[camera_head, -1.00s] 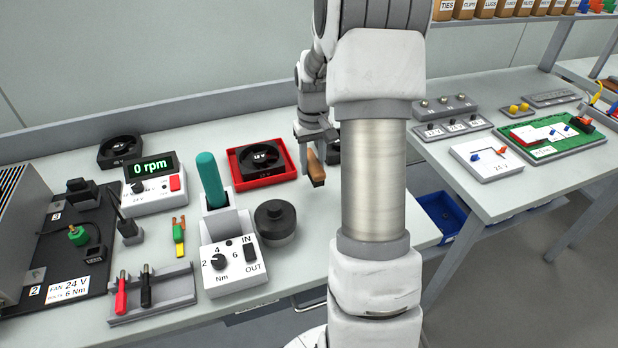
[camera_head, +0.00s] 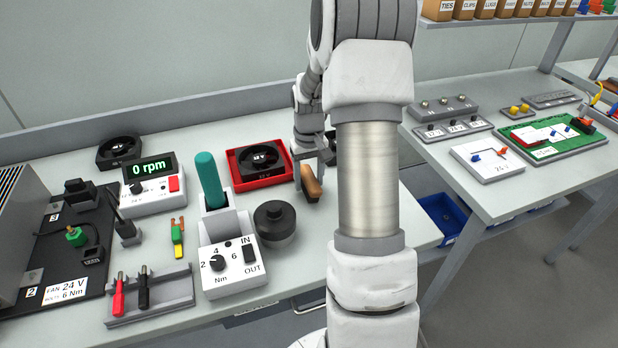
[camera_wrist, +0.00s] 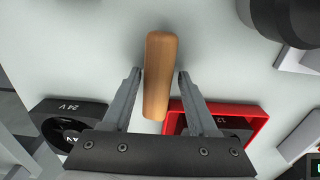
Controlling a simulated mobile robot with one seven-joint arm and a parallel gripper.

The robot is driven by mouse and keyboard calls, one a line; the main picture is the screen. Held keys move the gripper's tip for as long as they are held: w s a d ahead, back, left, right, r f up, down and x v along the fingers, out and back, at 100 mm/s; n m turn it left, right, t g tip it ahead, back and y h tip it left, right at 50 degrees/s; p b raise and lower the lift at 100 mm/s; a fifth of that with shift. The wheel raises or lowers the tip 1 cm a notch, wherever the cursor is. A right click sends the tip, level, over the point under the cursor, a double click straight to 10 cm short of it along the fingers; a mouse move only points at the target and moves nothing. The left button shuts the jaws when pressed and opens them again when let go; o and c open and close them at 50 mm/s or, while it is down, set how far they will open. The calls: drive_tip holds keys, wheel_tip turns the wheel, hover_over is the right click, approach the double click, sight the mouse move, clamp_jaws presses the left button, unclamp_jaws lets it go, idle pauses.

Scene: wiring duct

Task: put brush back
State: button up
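In the wrist view the handle (camera_wrist: 160,75) lies lengthwise between the two fingers of my gripper (camera_wrist: 159,76). A gap shows on each side, so the fingers are open and do not appear to touch it. In the head view my gripper (camera_head: 318,160) is just behind the handle, partly hidden by my arm.
A red tray (camera_head: 236,178) with a black fan stands left of my gripper. A round black part (camera_head: 275,222) and a torque unit (camera_head: 232,262) stand nearer. A black 24 V fan (camera_wrist: 68,112) shows in the wrist view.

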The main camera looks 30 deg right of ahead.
sight(309, 177)
drive_tip(key=shift+o, duration=0.3)
drive_tip(key=shift+r, duration=0.1)
drive_tip(key=shift+r, duration=0.25)
wheel_tip(309, 177, up, 12)
drive_tip(key=p, duration=0.1)
drive_tip(key=shift+p, duration=0.4)
drive_tip(key=s+a+r+t+h+p, duration=0.1)
drive_tip(key=s+a+r+t, duration=0.1)
drive_tip(key=s+a+r, duration=0.35)
drive_tip(key=s+a+r+t+p, duration=0.1)
drive_tip(key=s+a+r+t, duration=0.15)
drive_tip(key=a+r, duration=0.55)
drive_tip(key=s+a+n+t+y+p, duration=0.1)
drive_tip(key=s+a+n, duration=0.2)
drive_tip(key=s+a, duration=0.5)
drive_tip(key=s, duration=0.4)
drive_tip(key=shift+s+a+r, duration=0.2)
drive_tip(key=shift+a+r, duration=0.05)
drive_tip(key=shift+r, duration=0.15)
